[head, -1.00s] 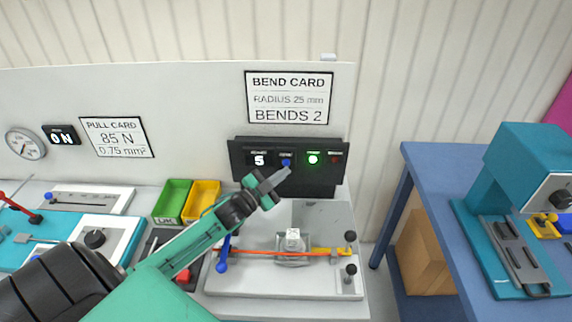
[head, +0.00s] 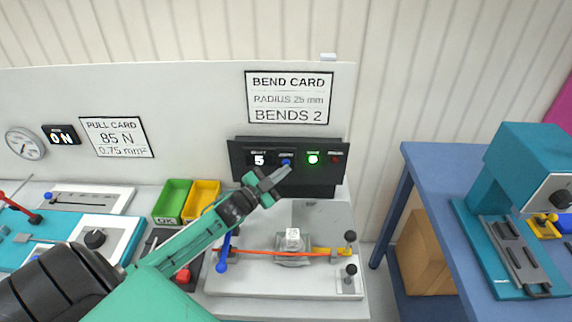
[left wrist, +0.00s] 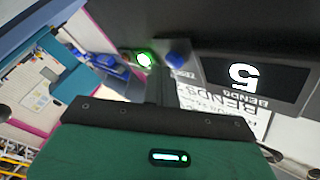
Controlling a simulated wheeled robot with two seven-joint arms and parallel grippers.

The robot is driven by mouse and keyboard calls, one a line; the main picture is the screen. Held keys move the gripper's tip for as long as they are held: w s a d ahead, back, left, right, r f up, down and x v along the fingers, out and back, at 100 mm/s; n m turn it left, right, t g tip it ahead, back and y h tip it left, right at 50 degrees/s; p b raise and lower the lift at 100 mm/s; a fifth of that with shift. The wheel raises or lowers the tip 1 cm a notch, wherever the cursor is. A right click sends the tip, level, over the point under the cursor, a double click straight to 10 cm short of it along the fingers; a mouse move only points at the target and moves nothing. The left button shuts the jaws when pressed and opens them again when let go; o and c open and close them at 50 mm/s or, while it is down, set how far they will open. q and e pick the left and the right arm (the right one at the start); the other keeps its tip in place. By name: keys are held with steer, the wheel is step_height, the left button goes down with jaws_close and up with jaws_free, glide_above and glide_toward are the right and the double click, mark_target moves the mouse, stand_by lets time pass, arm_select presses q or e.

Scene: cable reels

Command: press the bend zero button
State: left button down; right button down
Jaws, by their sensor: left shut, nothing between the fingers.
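My left gripper (head: 286,172) is shut and empty. Its fingertips are just below the blue button in the head view; I cannot tell whether they touch the panel. My right gripper is not in view.
Below the panel stands a bending fixture (head: 215,282) with an orange cable (head: 262,253) and a blue-handled lever (head: 222,266). Green (head: 171,203) and yellow (head: 202,194) bins are left of it. A blue table (head: 430,180) stands to the right, past a gap.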

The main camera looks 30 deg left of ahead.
arm_select(q)
steer(key=shift+w+a, duration=0.15)
steer(key=shift+w, duration=0.1)
stand_by(0.5)
steer(key=shift+w, duration=0.1)
stand_by(0.3)
steer(key=shift+s+d+p, duration=0.3)
steer(key=shift+s+d, duration=0.1)
steer(key=shift+s, duration=0.35)
steer(key=shift+s+d+p, duration=0.35)
steer(key=shift+s+d, duration=0.1)
steer(key=shift+s, duration=0.25)
steer(key=shift+s+d+p, duration=0.35)
steer(key=shift+s+d, duration=0.05)
steer(key=shift+s, duration=0.3)
steer(key=shift+s+d+p, duration=0.35)
steer(key=shift+s+d, duration=0.1)
steer(key=shift+s, duration=0.25)
steer(key=shift+r, duration=0.1)
